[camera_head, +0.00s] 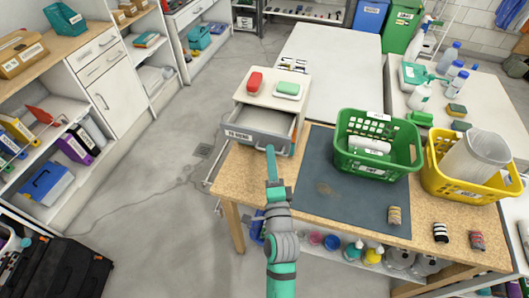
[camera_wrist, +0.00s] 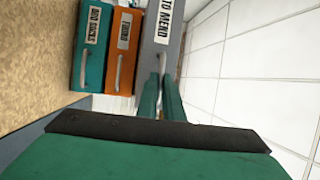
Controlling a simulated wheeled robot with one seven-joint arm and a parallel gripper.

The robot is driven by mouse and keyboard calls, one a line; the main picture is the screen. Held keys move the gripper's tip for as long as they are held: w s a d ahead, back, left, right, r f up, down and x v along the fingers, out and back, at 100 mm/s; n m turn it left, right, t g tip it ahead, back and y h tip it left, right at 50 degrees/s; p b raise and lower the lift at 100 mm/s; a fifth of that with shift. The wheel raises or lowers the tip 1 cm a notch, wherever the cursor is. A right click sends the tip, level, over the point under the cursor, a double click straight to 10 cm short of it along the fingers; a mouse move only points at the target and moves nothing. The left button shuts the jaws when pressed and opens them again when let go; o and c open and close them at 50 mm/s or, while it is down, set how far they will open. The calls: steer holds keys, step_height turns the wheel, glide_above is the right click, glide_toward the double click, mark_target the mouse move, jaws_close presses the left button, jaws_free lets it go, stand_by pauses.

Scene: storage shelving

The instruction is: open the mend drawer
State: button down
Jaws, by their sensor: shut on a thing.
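The mend drawer (camera_head: 258,138) is grey, carries a "TO MEND" label, and stands pulled out of the small pale cabinet (camera_head: 270,95). Its inside shows from above and looks empty. In the wrist view its grey front (camera_wrist: 165,35) stands out past two other drawer fronts. My gripper (camera_head: 271,152) is at the front of the drawer in the head view. In the wrist view my gripper (camera_wrist: 162,85) is shut on the drawer's handle, which is mostly hidden between the fingers.
A teal drawer (camera_wrist: 92,45) and an orange drawer (camera_wrist: 123,50) are closed beside it. A red item (camera_head: 254,82) and a green item (camera_head: 288,89) lie on the cabinet.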

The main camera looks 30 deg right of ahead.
steer(key=c, duration=1.9)
jaws_free()
steer(key=v, duration=1)
steer(key=shift+s+a, duration=0.15)
steer(key=shift+s, duration=0.25)
steer(key=s+a+f+n+g+y, duration=0.1)
steer(key=s+a+f+n+y, duration=0.1)
steer(key=s+a+n, duration=0.4)
steer(key=s+a+f+n+g+y, duration=0.1)
steer(key=s+a+f+n+y, duration=0.2)
steer(key=s+a+n, duration=0.4)
steer(key=s+a+f+n+y, duration=0.3)
steer(key=s+a+f+n, duration=0.2)
steer(key=s+a+n, duration=0.2)
steer(key=shift+s+a+n+g, duration=0.15)
steer(key=shift+a+n+g, duration=0.25)
steer(key=shift+a+n, duration=0.9)
